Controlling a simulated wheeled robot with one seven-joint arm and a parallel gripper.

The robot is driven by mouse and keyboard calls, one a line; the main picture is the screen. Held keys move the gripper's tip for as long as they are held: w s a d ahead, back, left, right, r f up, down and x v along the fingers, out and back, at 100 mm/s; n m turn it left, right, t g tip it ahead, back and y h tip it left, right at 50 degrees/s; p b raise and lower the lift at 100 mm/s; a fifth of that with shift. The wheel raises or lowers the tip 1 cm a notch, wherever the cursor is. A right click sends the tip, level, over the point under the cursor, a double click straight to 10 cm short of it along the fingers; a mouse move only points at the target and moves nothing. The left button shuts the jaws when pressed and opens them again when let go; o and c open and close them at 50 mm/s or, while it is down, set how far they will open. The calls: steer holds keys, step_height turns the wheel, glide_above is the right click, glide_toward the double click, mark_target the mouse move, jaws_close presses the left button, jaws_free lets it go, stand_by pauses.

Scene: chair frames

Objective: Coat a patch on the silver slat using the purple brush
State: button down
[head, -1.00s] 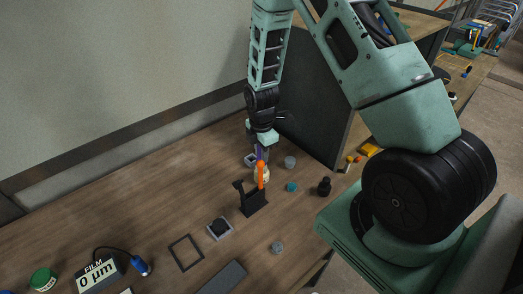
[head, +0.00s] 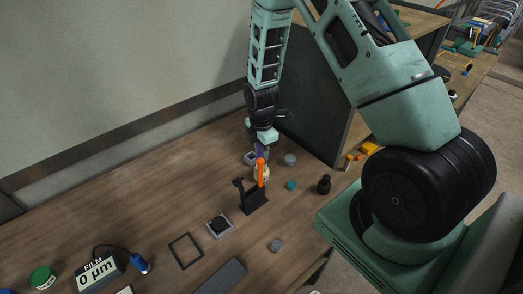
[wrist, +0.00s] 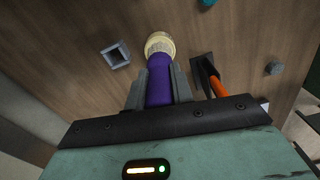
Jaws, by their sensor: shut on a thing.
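My gripper (wrist: 153,88) is shut on the purple brush (wrist: 159,82), gripping its handle. The brush's pale, round end (wrist: 160,43) points away from my gripper. In the head view the brush (head: 260,151) is mostly hidden by my gripper and an orange handle, with its pale end just behind that handle. It hangs over the back of the table, beside a black holder (head: 253,199). A long grey bar (head: 222,277) lies at the front edge of the head view; I cannot tell whether it is the silver slat.
The orange handle (wrist: 218,87) stands at the black holder, close right of the brush. A small square grey cup (wrist: 117,55) is to its left. A square frame (head: 186,251), a grey tray (head: 220,226) and a film gauge (head: 100,273) lie nearer. A dark panel (head: 313,107) bounds the right.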

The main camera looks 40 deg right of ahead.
steer(key=shift+f+b, duration=0.3)
steer(key=shift+f, duration=0.15)
stand_by(1.1)
steer(key=shift+r+p, duration=2.6)
steer(key=shift+r, duration=1)
